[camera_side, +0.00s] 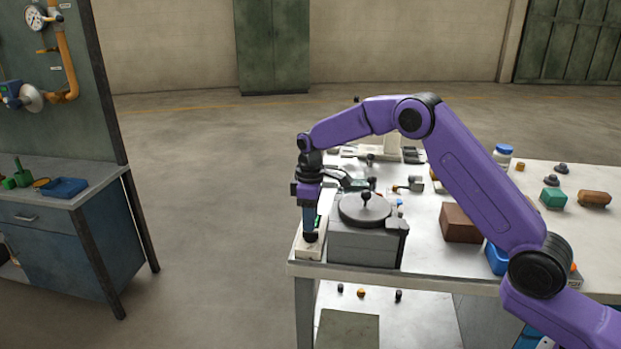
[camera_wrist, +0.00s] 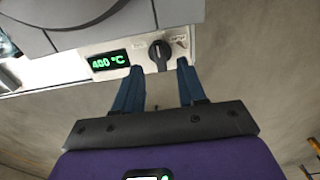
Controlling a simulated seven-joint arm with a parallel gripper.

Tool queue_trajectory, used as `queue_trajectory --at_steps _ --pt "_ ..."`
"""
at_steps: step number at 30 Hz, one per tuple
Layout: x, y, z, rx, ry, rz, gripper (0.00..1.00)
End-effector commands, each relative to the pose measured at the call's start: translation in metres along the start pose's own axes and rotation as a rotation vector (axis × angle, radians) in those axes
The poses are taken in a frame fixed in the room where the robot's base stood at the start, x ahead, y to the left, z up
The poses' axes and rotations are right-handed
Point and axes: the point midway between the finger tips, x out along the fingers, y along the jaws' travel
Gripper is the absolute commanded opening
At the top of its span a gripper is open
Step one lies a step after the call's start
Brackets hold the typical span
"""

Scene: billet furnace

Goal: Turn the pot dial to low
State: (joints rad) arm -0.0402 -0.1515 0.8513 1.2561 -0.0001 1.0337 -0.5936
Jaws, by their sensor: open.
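The pot dial (camera_wrist: 159,52) is a black knob with a pale pointer mark, on a light control panel (camera_wrist: 100,47). A green display (camera_wrist: 109,61) beside it reads about 400 °C. The small labels around the dial are too blurred to read. My gripper (camera_wrist: 156,68) is open, its two blue fingers reaching toward the dial, with the fingertips at either side of its lower end; I cannot tell whether they touch it. In the side view my gripper (camera_side: 311,236) points down at the panel at the table's front left corner. The grey pot furnace (camera_side: 364,247) with its round lid (camera_side: 364,209) stands beside it.
A brown block (camera_side: 460,222), a blue container (camera_side: 496,258) and a green block (camera_side: 553,197) stand to the right on the table (camera_side: 435,258). Small parts and tools lie behind the furnace. Open floor (camera_side: 215,220) lies left of the table.

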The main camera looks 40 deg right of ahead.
Motion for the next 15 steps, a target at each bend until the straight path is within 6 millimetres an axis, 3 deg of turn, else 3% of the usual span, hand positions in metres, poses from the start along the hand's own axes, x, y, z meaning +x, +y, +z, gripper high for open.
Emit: queue_trajectory --at_steps 3,15 --pt "-0.028 0.000 -0.001 0.000 0.005 0.003 0.40" --pt "-0.108 0.001 0.000 0.001 0.003 0.002 0.40"
